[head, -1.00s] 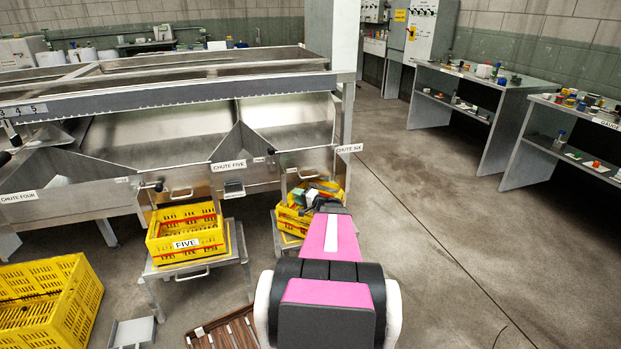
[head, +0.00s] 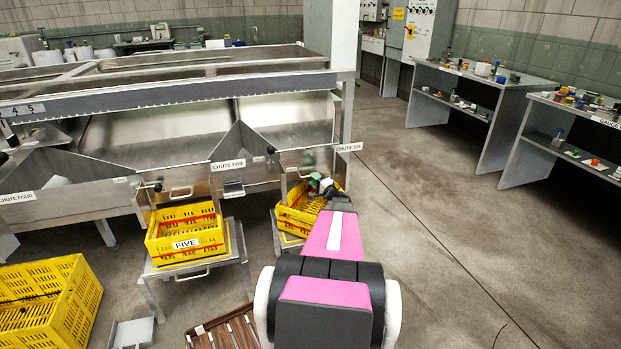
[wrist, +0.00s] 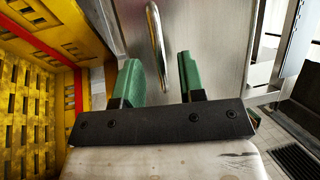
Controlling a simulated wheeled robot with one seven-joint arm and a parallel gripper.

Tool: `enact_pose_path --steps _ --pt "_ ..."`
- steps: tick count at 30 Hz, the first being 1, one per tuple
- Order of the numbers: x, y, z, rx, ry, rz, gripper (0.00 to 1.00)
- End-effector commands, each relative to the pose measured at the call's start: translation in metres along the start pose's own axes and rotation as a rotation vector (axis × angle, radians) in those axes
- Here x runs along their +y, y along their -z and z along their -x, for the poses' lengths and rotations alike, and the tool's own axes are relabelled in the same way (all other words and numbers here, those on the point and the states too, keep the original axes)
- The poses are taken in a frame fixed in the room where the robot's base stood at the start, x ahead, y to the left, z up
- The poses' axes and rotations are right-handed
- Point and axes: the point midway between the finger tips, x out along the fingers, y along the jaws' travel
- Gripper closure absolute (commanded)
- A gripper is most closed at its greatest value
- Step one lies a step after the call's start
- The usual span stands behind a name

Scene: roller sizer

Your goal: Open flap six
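My gripper (head: 320,182) is in front of the flap, above the yellow crate. In the wrist view its green fingers (wrist: 163,70) are apart with nothing clamped between them. My arm hides part of the crate.
A yellow crate (head: 292,222) stands under chute six; in the wrist view its wall (wrist: 22,110) is close on the left. Crate five (head: 190,252) stands on a stand to the left. A brown slatted tray (head: 228,332) lies on the floor. The floor at right is clear.

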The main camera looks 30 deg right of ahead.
Motion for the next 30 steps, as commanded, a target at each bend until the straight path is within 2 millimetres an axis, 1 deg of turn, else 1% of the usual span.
enact_pose_path --steps 1,3,7,11,18,19,20,21,22,30 --pt "0.001 0.000 -0.009 -0.001 0.000 0.000 0.63" --pt "0.001 0.001 -0.017 0.000 0.000 -0.001 0.63" --pt "0.001 0.000 -0.027 0.000 0.000 -0.001 0.63" --pt "0.000 0.000 -0.032 0.000 0.000 -0.001 0.63" --pt "0.000 0.000 -0.032 0.000 -0.001 -0.001 0.63" --pt "0.000 0.000 -0.032 0.000 -0.001 -0.001 0.70" --pt "0.000 0.000 -0.032 0.000 -0.001 -0.001 0.79" --pt "0.000 0.000 -0.032 0.000 -0.001 -0.001 0.93" --pt "0.000 0.000 -0.032 0.000 -0.001 0.000 1.00" --pt "-0.001 -0.001 -0.030 0.000 -0.009 -0.004 1.00"
